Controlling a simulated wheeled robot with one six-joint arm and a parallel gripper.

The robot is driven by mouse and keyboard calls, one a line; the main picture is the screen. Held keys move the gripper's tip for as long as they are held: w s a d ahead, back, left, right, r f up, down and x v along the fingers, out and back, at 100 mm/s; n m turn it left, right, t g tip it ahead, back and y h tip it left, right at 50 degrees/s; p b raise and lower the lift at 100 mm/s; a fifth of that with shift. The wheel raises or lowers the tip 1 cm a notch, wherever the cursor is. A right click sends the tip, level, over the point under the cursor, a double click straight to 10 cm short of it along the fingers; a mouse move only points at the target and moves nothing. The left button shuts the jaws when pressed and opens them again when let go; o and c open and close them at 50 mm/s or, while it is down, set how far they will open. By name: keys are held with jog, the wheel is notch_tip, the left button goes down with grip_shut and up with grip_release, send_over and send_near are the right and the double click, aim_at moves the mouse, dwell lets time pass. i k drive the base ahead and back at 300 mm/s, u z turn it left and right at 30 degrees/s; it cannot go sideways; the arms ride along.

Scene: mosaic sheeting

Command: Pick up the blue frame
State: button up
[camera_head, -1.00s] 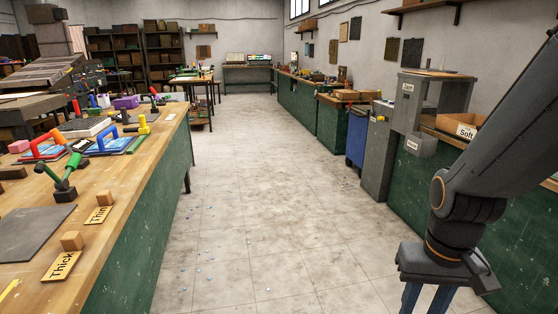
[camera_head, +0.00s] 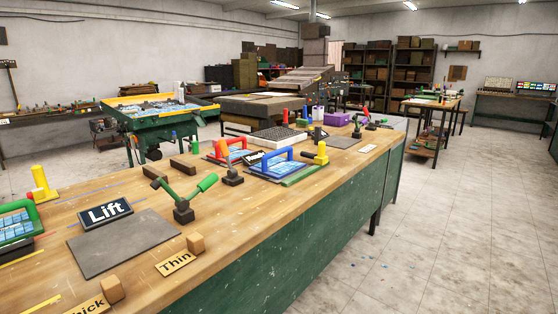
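The blue frame (camera_head: 284,154) has a blue arched handle over a sheet of blue tiles, and stands on the wooden workbench (camera_head: 310,189) near its front edge. A similar frame with a red handle (camera_head: 222,149) is just left of and behind it. Another with a green handle (camera_head: 32,212) is cut off at the left edge. My gripper is not in view now, so whether it is open or shut is hidden.
A yellow-handled tool (camera_head: 321,154) stands close right of the blue frame. The floor (camera_head: 440,205) right of the bench is clear.

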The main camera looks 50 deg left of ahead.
aim_at(277, 167)
jog(key=u, duration=0.75)
jog(key=i, duration=1.6)
jog(key=u, duration=0.95)
